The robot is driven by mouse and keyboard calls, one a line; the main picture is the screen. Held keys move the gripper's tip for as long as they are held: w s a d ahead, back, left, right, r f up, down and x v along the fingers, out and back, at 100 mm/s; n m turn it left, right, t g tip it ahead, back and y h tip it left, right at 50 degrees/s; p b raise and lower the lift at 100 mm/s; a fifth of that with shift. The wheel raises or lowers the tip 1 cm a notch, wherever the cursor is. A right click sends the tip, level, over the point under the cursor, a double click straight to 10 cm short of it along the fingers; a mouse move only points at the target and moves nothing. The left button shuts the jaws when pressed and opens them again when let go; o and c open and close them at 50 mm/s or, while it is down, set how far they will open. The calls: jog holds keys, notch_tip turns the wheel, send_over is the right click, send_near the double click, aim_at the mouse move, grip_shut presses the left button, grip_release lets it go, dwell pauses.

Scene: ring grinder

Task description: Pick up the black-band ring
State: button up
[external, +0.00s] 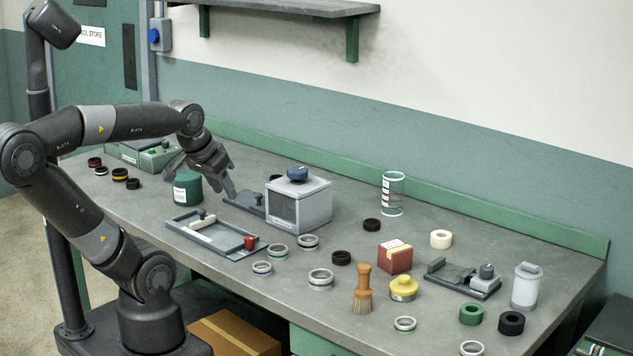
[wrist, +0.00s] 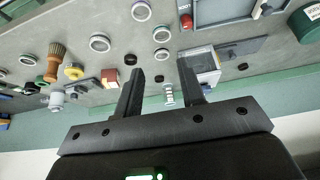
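Several silver rings with coloured bands lie on the bench. One with a dark grey or black-looking band (external: 308,242) lies in front of the grey box; its exact band colour is hard to tell. It also appears as a small ring in the wrist view (wrist: 161,54), seen between and beyond the fingers. Another dark-banded ring (external: 472,349) sits at the bottom edge. My gripper (external: 203,180) is above the left part of the bench, near the green canister (external: 187,188), well away from both rings. In the wrist view its fingers (wrist: 160,76) are apart with nothing held.
A grey box with a blue knob (external: 300,203) stands between my gripper and the back right. A shallow tray (external: 187,226) lies in front. Other rings (external: 320,280), a brush (external: 363,290), a red box (external: 395,258) and black rolls (external: 341,258) crowd the middle and right.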

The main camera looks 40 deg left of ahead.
dwell(0.3)
jog(key=o, duration=0.8)
jog(key=w+f+m, duration=0.1)
jog(key=w+f, duration=0.4)
jog(key=w, duration=0.2)
jog(key=w+f+m+g, duration=0.1)
jog(key=w+f, duration=0.4)
jog(key=w, duration=0.3)
jog(key=w+d+f+m+h, duration=0.1)
jog(key=w+f, duration=0.4)
jog(key=w, duration=0.2)
jog(key=shift+w+d+f, duration=0.1)
jog(key=shift+w+f, duration=0.15)
jog(key=shift+f, duration=0.05)
jog(key=shift+d+x, duration=0.15)
jog(key=shift+x, duration=1.2)
jog(key=shift+d+x, duration=0.15)
jog(key=shift+x, duration=1.25)
